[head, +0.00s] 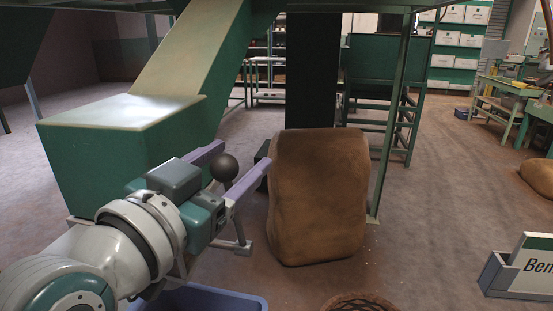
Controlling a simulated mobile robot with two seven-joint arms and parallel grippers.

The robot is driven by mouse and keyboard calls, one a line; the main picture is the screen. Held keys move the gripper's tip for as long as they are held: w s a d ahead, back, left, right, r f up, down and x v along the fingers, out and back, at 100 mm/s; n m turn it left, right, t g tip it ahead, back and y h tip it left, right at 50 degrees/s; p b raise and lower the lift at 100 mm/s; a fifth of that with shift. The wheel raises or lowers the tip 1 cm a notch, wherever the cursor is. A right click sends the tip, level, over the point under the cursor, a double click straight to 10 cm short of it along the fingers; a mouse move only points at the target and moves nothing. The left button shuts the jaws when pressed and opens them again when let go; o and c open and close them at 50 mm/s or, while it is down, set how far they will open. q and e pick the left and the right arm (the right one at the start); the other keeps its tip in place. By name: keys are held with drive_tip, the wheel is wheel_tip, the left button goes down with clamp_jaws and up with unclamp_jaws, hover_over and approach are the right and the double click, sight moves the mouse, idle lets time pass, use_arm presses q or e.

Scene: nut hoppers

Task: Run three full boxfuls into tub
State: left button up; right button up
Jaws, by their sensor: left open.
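My left gripper (243,157) is open, with its two lilac fingers spread. A dark ball knob (223,167) shows between the fingers; I cannot tell whether they touch it. The knob's stem is hidden behind the gripper. A green box (110,150) with a pale top stands to the left, under a sloping chute (190,55). A blue tub (245,302) shows only its rim at the bottom edge, partly behind my left arm. My right gripper is out of view.
A full brown sack (320,195) stands just right of the gripper, by a green post (392,120). A wicker basket (360,304) is cut off at the bottom. A sign (530,265) stands at the lower right. The floor between sack and sign is clear.

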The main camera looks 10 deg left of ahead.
use_arm(q)
drive_tip(key=shift+w+d, duration=0.15)
drive_tip(key=shift+w, duration=0.5)
clamp_jaws()
idle(1.0)
